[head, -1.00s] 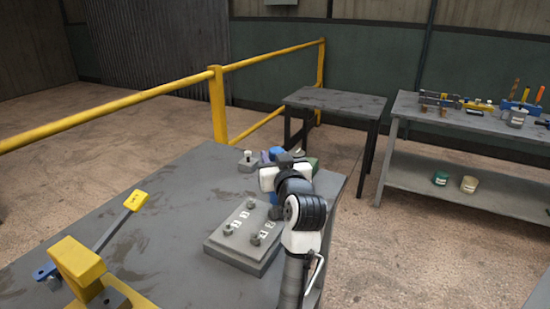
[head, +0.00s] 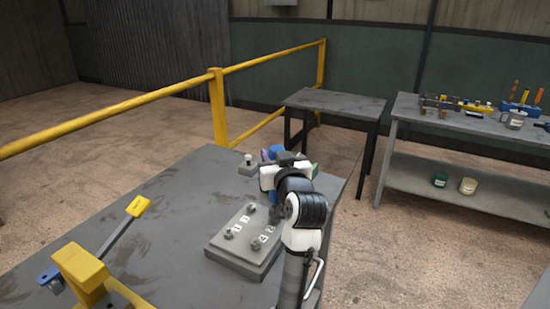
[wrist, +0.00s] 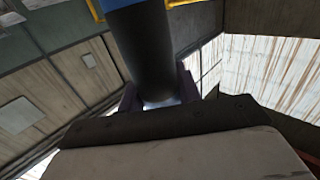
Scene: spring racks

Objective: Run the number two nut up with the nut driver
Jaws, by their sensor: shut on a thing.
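My gripper (wrist: 158,88) is shut on the nut driver, whose dark barrel (wrist: 140,45) with a blue band stands between the fingers in the wrist view. In the head view the nut driver's blue top (head: 276,151) shows above my gripper, and a blue part shows below it, near the back right of the plate. The grey nut plate (head: 236,257) lies on the near table with several nuts on studs, including one at front left (head: 229,234) and one at front right (head: 256,243). My arm partly hides the back right nut. Whether the driver touches it, I cannot tell.
A yellow-handled lever fixture (head: 82,268) stands at the table's left. A yellow railing (head: 217,105) runs behind. A workbench (head: 400,109) with tools is at right. The table's left middle is clear.

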